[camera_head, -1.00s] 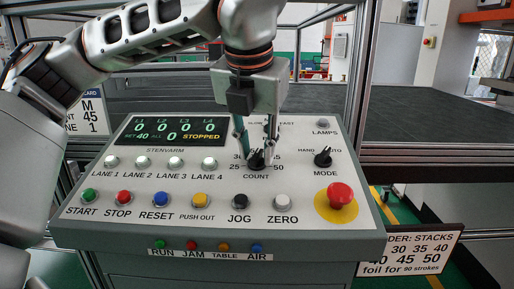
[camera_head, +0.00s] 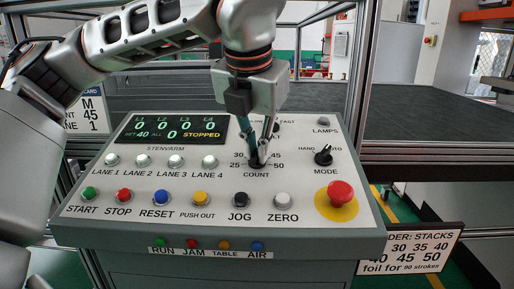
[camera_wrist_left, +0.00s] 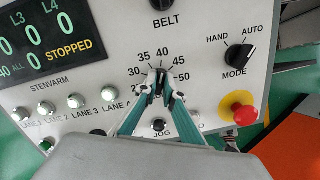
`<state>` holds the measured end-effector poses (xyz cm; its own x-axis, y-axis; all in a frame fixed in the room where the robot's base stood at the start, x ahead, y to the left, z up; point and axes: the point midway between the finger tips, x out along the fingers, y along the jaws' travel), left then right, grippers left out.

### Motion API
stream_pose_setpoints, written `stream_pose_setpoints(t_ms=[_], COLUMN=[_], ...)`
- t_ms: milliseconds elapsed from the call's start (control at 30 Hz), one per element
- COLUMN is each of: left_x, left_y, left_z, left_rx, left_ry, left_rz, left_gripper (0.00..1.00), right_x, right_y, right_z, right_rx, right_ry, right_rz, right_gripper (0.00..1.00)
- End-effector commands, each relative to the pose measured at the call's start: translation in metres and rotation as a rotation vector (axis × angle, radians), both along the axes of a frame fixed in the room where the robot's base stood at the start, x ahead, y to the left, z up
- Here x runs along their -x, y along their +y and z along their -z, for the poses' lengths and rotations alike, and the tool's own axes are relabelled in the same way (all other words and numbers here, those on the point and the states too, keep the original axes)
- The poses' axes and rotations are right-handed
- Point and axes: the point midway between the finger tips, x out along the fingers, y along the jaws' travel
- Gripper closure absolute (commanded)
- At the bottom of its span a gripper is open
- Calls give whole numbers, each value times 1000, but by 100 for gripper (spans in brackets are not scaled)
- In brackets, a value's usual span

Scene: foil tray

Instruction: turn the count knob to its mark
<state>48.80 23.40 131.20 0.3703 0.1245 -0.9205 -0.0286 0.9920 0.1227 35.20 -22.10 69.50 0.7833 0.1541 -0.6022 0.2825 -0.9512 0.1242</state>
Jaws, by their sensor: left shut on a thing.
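The black count knob (camera_head: 258,161) sits on the sloped grey panel, inside a printed ring of numbers from 25 to 50. My left gripper (camera_head: 256,152) comes down on it from above, its fingers closed around the knob. In the left wrist view the two fingertips (camera_wrist_left: 159,88) meet on the count knob (camera_wrist_left: 158,83), just below the printed 35 and 40. The fingers hide much of the knob, so I cannot tell exactly where its pointer stands. The display (camera_head: 171,131) reads SET 40 and STOPPED. My right gripper is not in view.
The mode knob (camera_head: 323,156) and red emergency button (camera_head: 341,193) are to the right. Jog (camera_head: 241,199) and zero (camera_head: 282,200) buttons lie below. The belt knob (camera_wrist_left: 162,4) is above. A card at left (camera_head: 88,112) shows 45; a stacks sign (camera_head: 410,248) hangs right.

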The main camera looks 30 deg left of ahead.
Motion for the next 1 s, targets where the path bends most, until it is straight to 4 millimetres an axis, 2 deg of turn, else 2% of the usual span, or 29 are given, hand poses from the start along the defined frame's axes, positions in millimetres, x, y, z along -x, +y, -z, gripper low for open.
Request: stream_pose_setpoints(t_ms=[600,1000], left_x=[0,0], left_y=[0,-1], left_z=[-1,0], left_rx=[-119,-156], left_ry=[56,75], left_rz=[435,573], left_gripper=[100,100], right_x=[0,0], right_y=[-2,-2], right_z=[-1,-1], right_rx=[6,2], right_ry=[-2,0], right_rz=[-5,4], right_gripper=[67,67])
